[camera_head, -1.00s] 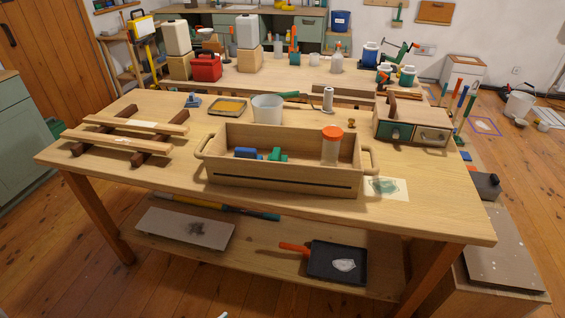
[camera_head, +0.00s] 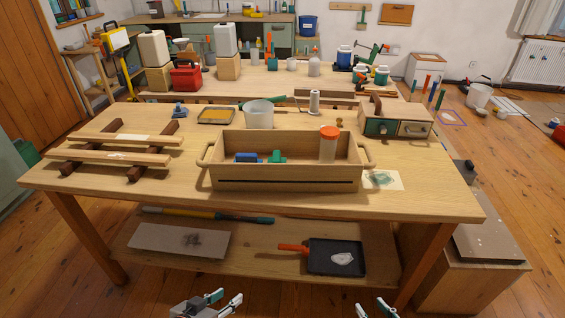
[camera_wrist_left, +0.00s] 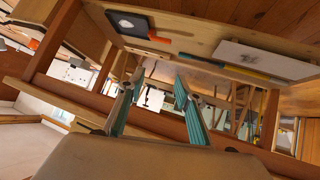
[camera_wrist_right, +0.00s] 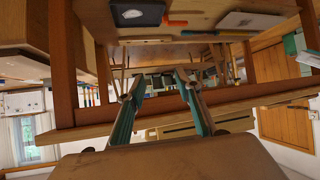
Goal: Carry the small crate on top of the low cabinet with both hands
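The small crate (camera_head: 290,173) is a light wooden open box with a handle at each end, standing upright on the workbench. It holds a blue item (camera_head: 247,158), a green item (camera_head: 277,157) and a clear jar with an orange lid (camera_head: 328,145). A low cabinet (camera_head: 462,278) with a grey top (camera_head: 490,240) stands on the floor right of the bench. My left gripper (camera_head: 226,297) and right gripper (camera_head: 374,309) are low in front of the bench, apart from the crate. Both are open and empty in the left wrist view (camera_wrist_left: 159,80) and right wrist view (camera_wrist_right: 158,80).
The workbench (camera_head: 120,192) also bears a wooden rack (camera_head: 125,139), a white bucket (camera_head: 258,114), a small drawer chest (camera_head: 395,118) and a stained paper (camera_head: 383,180). Its lower shelf (camera_head: 265,262) holds a black tray (camera_head: 336,257) and a grey board (camera_head: 180,240). A dark item (camera_head: 464,172) stands near the cabinet's far end.

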